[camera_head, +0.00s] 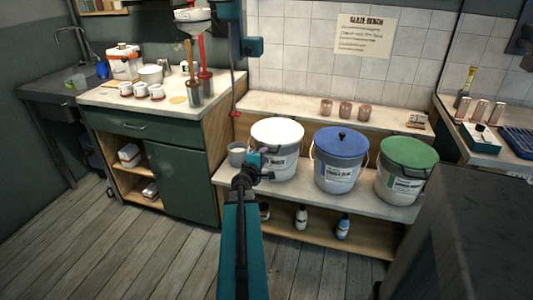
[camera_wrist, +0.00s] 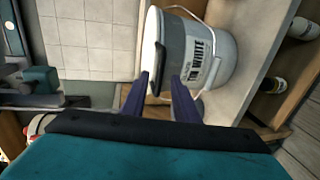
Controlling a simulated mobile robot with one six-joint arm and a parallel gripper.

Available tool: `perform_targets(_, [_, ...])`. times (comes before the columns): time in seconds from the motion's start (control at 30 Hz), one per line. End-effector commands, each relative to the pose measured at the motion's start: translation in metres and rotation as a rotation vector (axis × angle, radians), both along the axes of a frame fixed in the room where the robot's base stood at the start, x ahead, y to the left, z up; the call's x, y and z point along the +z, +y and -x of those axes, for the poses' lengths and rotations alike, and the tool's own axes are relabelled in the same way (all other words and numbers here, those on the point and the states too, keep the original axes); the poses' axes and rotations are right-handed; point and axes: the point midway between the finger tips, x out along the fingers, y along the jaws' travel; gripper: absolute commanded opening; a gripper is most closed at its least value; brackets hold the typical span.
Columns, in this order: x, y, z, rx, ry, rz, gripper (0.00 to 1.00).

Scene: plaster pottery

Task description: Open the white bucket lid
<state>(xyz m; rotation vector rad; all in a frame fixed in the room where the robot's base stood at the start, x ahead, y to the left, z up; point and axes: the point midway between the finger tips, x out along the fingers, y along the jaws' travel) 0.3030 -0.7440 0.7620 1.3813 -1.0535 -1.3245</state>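The white bucket (camera_head: 280,165) stands on the bench shelf with its white lid (camera_head: 277,131) on top. My gripper (camera_head: 260,158) is at the bucket's front left, just below the lid's edge. In the wrist view the picture is turned sideways; the bucket (camera_wrist: 213,62) lies ahead with its label and wire handle showing. My gripper's two dark fingers (camera_wrist: 160,80) are apart, with a visible gap between them. A dark grey strip (camera_wrist: 176,50) runs near the lid's edge, close to the fingertips. Whether the fingers touch it, I cannot tell.
A blue-lidded bucket (camera_head: 340,165) and a green-lidded bucket (camera_head: 405,170) stand to the right. A grey cup (camera_head: 238,153) sits close left of the white bucket. Several pink cups (camera_head: 345,110) are on the ledge behind. Bottles (camera_head: 301,217) stand on the lower shelf.

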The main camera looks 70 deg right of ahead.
Motion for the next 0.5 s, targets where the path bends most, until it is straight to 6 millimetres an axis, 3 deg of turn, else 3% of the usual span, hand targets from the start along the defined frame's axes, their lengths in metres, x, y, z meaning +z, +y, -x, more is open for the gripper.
perform_targets(0.5, [-0.009, -0.044, -0.003, 0.0, 0.0, 0.0, 0.28])
